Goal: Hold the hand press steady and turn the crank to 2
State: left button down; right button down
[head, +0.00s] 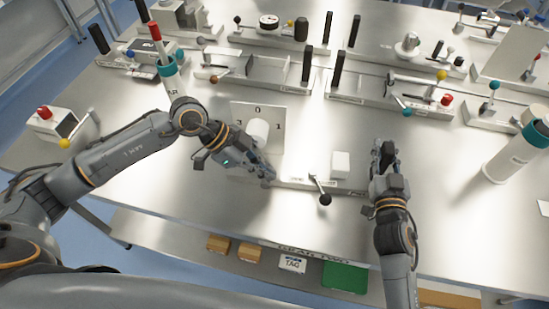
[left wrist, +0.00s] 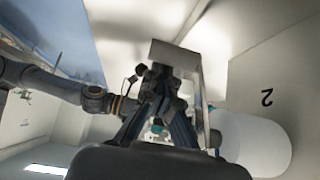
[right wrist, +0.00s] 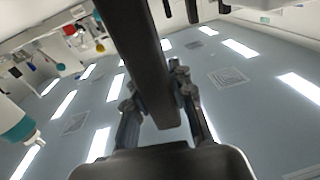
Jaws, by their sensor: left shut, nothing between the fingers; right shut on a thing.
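The hand press is a low metal base (head: 300,186) near the front of the table. A pale dial plate (head: 275,115) marked with digits stands at its left end, with a white cylinder hub (head: 257,131) in front. The left wrist view shows the hub (left wrist: 255,143) beside a panel with a 2 (left wrist: 267,97). My left gripper (head: 267,181) is shut and empty, low beside the hub; it partly hides the crank area. My right gripper (head: 383,150) is shut at the base's right end. In the right wrist view a dark bar (right wrist: 146,55) is between its fingers.
A white block (head: 340,164) and a black-knobbed lever (head: 324,199) are on the base between my grippers. A white bottle with a teal cap (head: 516,155) stands at right. Several fixtures with upright black posts line the back. A red-buttoned box (head: 48,121) is at left.

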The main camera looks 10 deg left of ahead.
pick_arm(q)
jog(key=shift+f, duration=0.1)
notch_tip(320, 180, up, 13)
jog(key=a+f+h, duration=0.7)
jog(key=a+f, duration=0.1)
jog(key=shift+t, duration=0.4)
jog(key=d+f, duration=0.1)
jog(key=d, duration=0.1)
jog(key=d+f, duration=0.2)
jog(key=d, duration=0.1)
jog(key=d+f, duration=0.1)
jog(key=d, duration=0.2)
jog(key=shift+f, duration=0.2)
jog(key=shift+a+f, duration=0.45)
jog(key=shift+f, duration=0.15)
